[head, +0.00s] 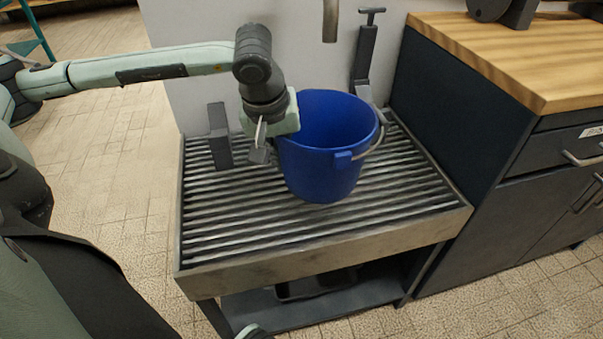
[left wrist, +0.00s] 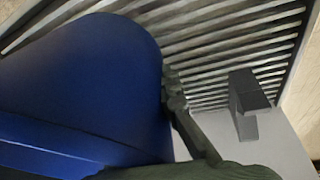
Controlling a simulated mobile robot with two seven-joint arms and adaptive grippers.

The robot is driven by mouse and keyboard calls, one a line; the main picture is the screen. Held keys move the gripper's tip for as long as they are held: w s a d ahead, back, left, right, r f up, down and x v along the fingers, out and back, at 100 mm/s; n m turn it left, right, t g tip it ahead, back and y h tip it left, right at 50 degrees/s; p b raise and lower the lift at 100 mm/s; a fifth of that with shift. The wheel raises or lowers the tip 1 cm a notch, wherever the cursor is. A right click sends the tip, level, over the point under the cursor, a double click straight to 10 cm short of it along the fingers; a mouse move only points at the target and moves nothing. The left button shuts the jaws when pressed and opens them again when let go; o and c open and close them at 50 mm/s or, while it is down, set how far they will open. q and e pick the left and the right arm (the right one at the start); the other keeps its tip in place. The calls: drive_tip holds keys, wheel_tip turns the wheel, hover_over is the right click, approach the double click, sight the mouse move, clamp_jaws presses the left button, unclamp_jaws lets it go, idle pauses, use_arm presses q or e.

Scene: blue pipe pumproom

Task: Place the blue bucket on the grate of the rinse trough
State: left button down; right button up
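The blue bucket (head: 322,165) stands upright over the slatted grate (head: 235,215) of the rinse trough (head: 330,247). Its base appears to rest on the slats. Its wire handle hangs at the right side. My left gripper (head: 261,143) is at the bucket's left side, fingers pointing down, close to the wall below the rim. In the left wrist view the bucket (left wrist: 85,85) fills the left half, and one dark finger (left wrist: 178,105) lies along its edge. The other finger is hidden, so its grip does not show.
A grey upright bracket (head: 220,137) stands at the trough's left, and a taller grey post (head: 365,55) behind the bucket. A spout (head: 330,20) hangs above the back. A dark cabinet with a wooden top (head: 520,50) borders the right. The grate's front is clear.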

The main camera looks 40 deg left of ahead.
use_arm(q)
drive_tip(key=w, duration=0.1)
drive_tip(key=w+d+f, duration=0.1)
drive_tip(key=w+f, duration=0.1)
drive_tip(key=shift+w+d+f, duration=0.15)
drive_tip(key=shift+d, duration=0.2)
wheel_tip(320, 180, down, 4)
drive_tip(key=shift+r, duration=0.1)
use_arm(e)
drive_tip(key=shift+d+f, duration=0.1)
drive_tip(key=shift+f, duration=0.15)
use_arm(q)
drive_tip(key=c, duration=1.7)
unclamp_jaws()
use_arm(e)
drive_tip(key=shift+w+a+r, duration=0.2)
drive_tip(key=shift+w+a, duration=0.25)
drive_tip(key=shift+w, duration=0.1)
drive_tip(key=shift+s+d, duration=0.1)
